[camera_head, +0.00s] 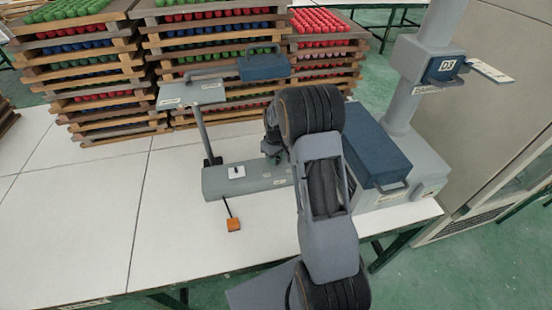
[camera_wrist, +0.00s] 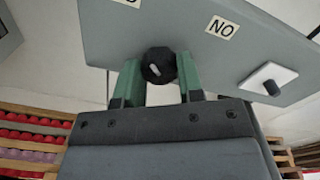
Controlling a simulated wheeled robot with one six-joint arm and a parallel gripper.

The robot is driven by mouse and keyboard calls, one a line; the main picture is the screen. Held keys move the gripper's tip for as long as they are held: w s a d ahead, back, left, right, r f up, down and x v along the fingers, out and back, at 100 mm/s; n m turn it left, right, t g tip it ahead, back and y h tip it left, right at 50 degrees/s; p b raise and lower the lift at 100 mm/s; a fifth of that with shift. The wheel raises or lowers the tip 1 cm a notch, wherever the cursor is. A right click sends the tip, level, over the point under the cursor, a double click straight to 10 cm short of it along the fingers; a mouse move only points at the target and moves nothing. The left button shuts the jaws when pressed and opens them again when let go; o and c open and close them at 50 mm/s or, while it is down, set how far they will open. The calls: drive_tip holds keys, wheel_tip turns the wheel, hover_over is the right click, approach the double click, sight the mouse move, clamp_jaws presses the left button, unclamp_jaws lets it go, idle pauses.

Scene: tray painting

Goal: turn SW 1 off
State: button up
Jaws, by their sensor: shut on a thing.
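My gripper (camera_wrist: 157,80) has its two green fingers on either side of a black rotary knob (camera_wrist: 158,65), shut on it. The knob has a short white pointer mark, slanted, and sits on a grey panel (camera_wrist: 120,35). A label (camera_wrist: 222,27) on the panel reads "NO" as seen, which is "ON" upside down; another label is cut off at the top edge. No "SW 1" text is readable.
A white plate with a small black part (camera_head: 236,172) is on the box, left of my arm. An orange block (camera_head: 233,224) on a cord lies in front. A blue-topped machine (camera_head: 370,150) stands right. Stacked trays (camera_head: 100,90) of coloured pieces fill the back. The left table (camera_head: 80,225) is clear.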

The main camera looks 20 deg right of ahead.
idle(0.5)
drive_tip(key=o, duration=0.9)
drive_tip(key=shift+r, duration=0.15)
wheel_tip(320, 180, up, 14)
drive_tip(key=shift+f+b, duration=0.25)
drive_tip(key=shift+b, duration=0.2)
